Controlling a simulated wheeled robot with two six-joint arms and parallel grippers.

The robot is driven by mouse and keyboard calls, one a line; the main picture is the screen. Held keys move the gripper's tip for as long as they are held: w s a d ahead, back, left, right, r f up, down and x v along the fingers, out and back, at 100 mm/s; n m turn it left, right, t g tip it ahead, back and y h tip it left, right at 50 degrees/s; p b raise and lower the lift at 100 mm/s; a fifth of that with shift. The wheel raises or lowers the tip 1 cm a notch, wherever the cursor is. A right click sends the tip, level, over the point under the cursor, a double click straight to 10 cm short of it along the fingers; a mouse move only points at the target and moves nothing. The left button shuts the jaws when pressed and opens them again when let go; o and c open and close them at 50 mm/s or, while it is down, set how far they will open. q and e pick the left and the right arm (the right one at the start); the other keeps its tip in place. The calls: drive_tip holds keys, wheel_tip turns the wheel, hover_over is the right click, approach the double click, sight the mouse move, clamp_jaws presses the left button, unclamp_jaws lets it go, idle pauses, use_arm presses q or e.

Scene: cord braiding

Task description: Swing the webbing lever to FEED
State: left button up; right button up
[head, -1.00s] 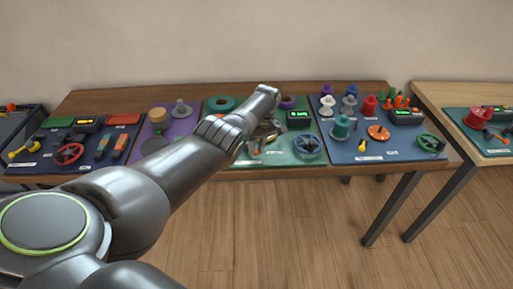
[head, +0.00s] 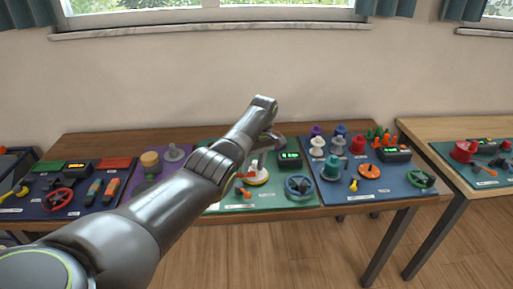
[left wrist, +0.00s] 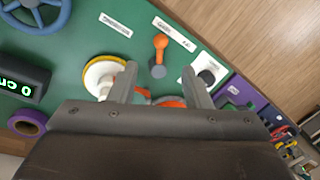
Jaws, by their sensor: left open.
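The lever, with an orange handle (left wrist: 160,44) and a dark grey pivot (left wrist: 157,70), stands on the green panel (left wrist: 75,50) in the left wrist view. In the head view its orange handle (head: 243,192) seems to show near the panel's front edge. My left gripper (left wrist: 160,67) is open, its two fingers apart on either side of the pivot as seen from the wrist, holding nothing. In the head view the left gripper (head: 270,138) is above the green panel, partly hidden by its own arm. Labels lie by the lever; their words are too small to read surely. My right gripper is not in view.
On the green panel are a blue handwheel (head: 299,187), a lit display (head: 290,160), a white and yellow disc (left wrist: 104,75) and a purple ring (left wrist: 28,122). Panels with spools (head: 331,165) and with a red handwheel (head: 58,199) flank it.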

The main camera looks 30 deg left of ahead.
use_arm(q)
wheel_tip(320, 180, up, 7)
drive_tip(key=w+b, duration=0.1)
drive_tip(key=shift+w+d, duration=0.15)
drive_tip(key=shift+d, duration=0.15)
drive_tip(key=shift+f, duration=0.25)
